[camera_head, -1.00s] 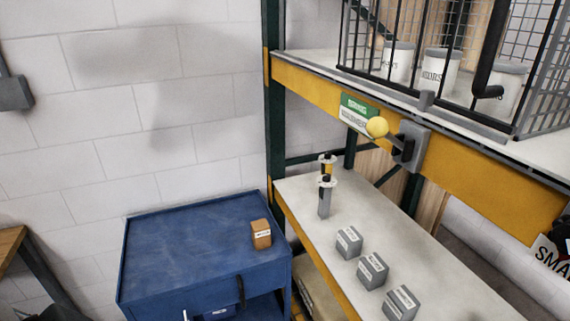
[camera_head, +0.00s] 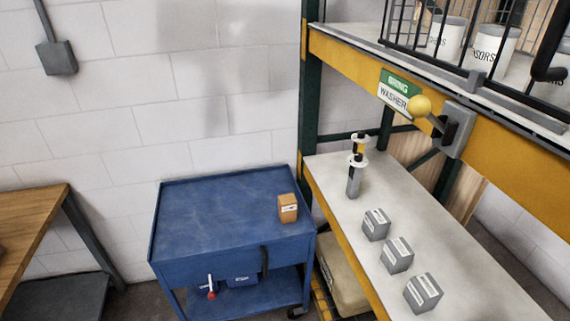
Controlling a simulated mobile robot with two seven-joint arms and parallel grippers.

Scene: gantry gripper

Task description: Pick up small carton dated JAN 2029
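A small brown carton (camera_head: 288,208) with a white label stands on the right side of the blue cart's top (camera_head: 215,205). Three small grey boxes (camera_head: 376,224), (camera_head: 397,255), (camera_head: 423,292) with pale labels stand in a row on the shelf (camera_head: 470,270) to the right. The print on these labels is too small to read, so I cannot tell which one carries the date. Neither of my grippers shows in the head view.
A dispenser-like grey and yellow tool (camera_head: 354,180) stands at the shelf's back. A yellow-knobbed lever (camera_head: 420,106) juts from the yellow beam beside a green and white sign (camera_head: 394,92). A wooden table (camera_head: 30,215) is at left. Most of the cart top is clear.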

